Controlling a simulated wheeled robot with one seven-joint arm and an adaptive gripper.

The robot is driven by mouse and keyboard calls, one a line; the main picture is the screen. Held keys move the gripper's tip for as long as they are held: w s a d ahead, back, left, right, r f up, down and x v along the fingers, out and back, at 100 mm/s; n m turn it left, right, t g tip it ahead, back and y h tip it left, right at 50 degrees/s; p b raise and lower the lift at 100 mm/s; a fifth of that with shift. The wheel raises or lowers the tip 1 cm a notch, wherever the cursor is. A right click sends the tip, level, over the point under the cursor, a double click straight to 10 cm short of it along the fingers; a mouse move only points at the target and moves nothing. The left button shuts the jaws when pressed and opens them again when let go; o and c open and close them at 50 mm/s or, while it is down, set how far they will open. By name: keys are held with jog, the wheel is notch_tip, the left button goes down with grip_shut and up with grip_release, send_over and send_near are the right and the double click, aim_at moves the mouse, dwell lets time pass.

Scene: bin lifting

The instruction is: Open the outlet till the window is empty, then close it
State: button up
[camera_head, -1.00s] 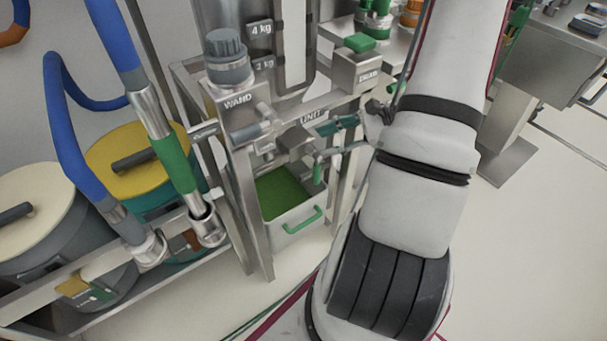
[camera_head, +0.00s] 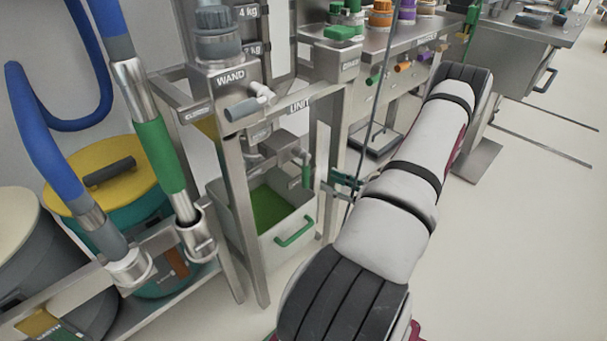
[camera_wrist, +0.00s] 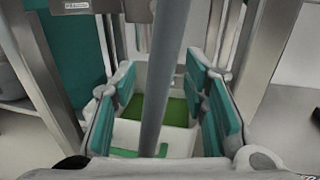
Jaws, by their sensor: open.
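The outlet (camera_head: 280,147) is a metal pipe under the unit's frame. Its green-tipped lever (camera_head: 306,170) hangs downward. Below stands a pale bin (camera_head: 302,222) with green contents and a green handle; it also shows in the wrist view (camera_wrist: 180,143). The window column by the kg labels (camera_head: 250,48) is cut off at the top of the head view, and its level cannot be read. My gripper (camera_head: 345,184) is right of the outlet and apart from its lever. Its teal fingers are spread wide in the wrist view (camera_wrist: 163,118), with no object clearly gripped.
A grey bar (camera_wrist: 165,75) crosses the wrist view, appearing between my fingers; its depth is unclear. Frame posts (camera_head: 325,150) flank the bin. A wand hose (camera_head: 158,150) and lidded drums (camera_head: 105,180) are left. A bench (camera_head: 400,65) stands behind. Floor is clear at right.

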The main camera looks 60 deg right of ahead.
aim_at(306, 170)
jog(key=w+b, duration=0.2)
jog(key=w, duration=0.8)
jog(key=shift+d, duration=0.2)
grip_shut()
